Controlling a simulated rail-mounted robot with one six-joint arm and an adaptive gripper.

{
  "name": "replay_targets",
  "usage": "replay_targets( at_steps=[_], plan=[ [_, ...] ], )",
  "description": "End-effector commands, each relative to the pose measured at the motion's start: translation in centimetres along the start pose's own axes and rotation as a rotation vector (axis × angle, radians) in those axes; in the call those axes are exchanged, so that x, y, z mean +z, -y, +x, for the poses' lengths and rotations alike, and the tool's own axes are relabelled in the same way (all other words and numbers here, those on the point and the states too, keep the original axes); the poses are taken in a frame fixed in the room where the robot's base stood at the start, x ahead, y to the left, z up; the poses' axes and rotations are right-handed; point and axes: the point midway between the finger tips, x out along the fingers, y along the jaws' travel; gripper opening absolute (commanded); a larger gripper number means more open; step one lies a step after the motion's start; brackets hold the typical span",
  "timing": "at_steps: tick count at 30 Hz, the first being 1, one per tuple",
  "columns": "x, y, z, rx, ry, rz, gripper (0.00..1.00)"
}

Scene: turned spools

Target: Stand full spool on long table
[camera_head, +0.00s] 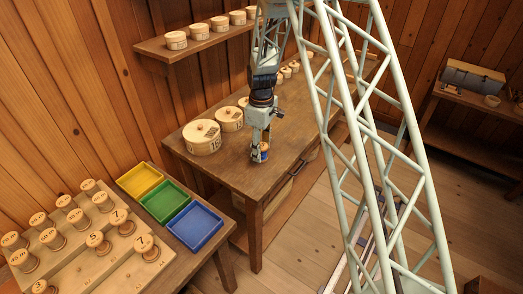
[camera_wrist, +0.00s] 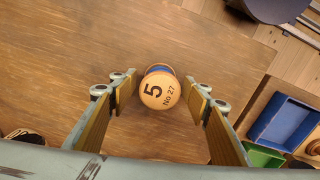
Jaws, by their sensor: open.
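A spool (camera_wrist: 160,91) marked "5 No 27" stands upright on the long table, with blue showing below its pale wooden top. It also shows in the head view (camera_head: 264,152), partly hidden by my gripper. My gripper (camera_wrist: 160,97) is open, with one finger on each side of the spool and a visible gap to it. In the head view my gripper (camera_head: 260,150) points down near the front edge of the long table (camera_head: 225,165).
Round lidded boxes (camera_head: 201,137) stand along the back of the long table. A rack of spools (camera_head: 90,245) and yellow, green and blue trays (camera_head: 195,227) are on a side table at the lower left. A shelf with small boxes (camera_head: 200,32) hangs above.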

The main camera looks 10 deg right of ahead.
Motion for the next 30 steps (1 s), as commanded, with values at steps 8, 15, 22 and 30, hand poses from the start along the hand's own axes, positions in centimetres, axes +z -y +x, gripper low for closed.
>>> replay_targets(
  at_steps=[8, 15, 22, 30],
  plan=[
    [0.0, 0.0, -1.8, 0.000, 0.000, 0.000, 0.44],
    [-0.1, -0.1, -4.7, 0.002, -0.001, 0.000, 0.44],
    [-0.1, -0.1, -7.7, 0.002, -0.002, 0.000, 0.44],
    [0.0, 0.0, -10.8, 0.001, -0.001, 0.000, 0.44]
  ],
)
